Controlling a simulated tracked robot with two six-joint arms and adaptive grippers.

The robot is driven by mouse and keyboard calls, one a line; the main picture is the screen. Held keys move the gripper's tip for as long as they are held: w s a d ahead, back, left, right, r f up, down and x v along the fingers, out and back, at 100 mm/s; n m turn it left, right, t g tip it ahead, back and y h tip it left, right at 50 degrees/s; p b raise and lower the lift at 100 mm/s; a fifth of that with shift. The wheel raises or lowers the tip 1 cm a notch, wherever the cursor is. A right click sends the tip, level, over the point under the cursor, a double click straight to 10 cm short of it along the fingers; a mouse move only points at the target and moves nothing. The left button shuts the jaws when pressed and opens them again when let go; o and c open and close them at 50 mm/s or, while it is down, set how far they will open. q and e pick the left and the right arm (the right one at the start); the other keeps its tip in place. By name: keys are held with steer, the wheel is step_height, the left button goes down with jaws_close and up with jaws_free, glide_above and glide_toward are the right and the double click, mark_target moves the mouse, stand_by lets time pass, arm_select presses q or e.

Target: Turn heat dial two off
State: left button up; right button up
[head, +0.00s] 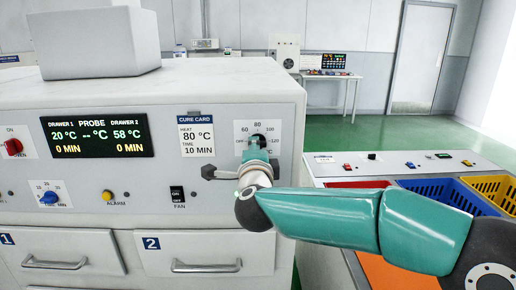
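A heat dial scale (241,127), with 80 at its top and 100 and 120 to its right, is on the right of the white oven's front panel, above drawer 2 (205,243). My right gripper (258,139) is at the middle of this scale, pointing into the panel. The gripper and wrist hide most of the dial knob, so its setting cannot be read. Whether the fingers grip or touch the knob cannot be told. The display (97,137) reads 20 °C for drawer 1 and 58 °C for drawer 2, both with 0 MIN. My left gripper is out of view.
A cure card (196,135) reads 80 °C, 10 MIN. The panel also has a red knob (13,147), a blue time dial (49,197), a yellow alarm button (107,195) and a fan switch (177,193). Blue (448,193) and yellow crates (493,189) stand at right.

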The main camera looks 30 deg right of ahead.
steer(key=shift+o, duration=1.2)
steer(key=shift+a+f, duration=0.1)
steer(key=v, duration=1.2)
steer(key=shift+w, duration=0.1)
